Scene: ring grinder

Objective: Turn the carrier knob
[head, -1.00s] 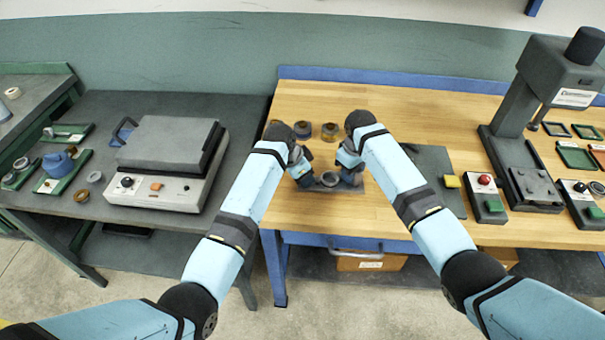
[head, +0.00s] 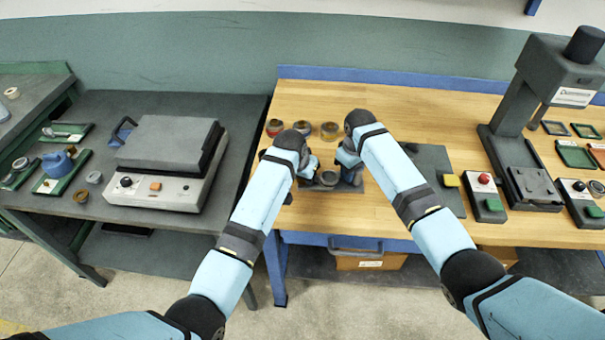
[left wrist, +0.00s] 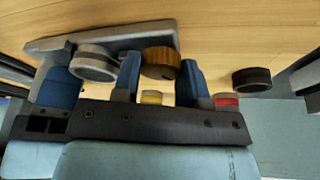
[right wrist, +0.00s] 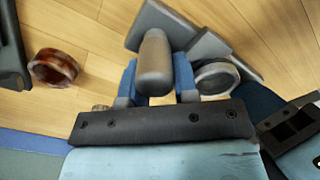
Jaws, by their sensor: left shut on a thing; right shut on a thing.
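The carrier is a small grey plate (left wrist: 110,40) with a grey ring (left wrist: 95,64) on it. In the head view the ring (head: 328,178) sits between my grippers. The brown ribbed carrier knob (left wrist: 160,63) is between the blue fingers of my left gripper (left wrist: 159,82), which is shut on it. In the head view my left wrist hides the knob and most of the left gripper (head: 308,167). My right gripper (right wrist: 156,85) is shut on a rounded grey-brown handle (right wrist: 154,60) at the carrier's other end; it also shows in the head view (head: 350,176).
Several small round parts stand behind the carrier, including a red-brown ring (right wrist: 53,68) and a tan one (head: 329,130). A dark mat (head: 436,165) and a press (head: 520,140) stand to the right. A lidded grey machine (head: 168,145) is on the left table.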

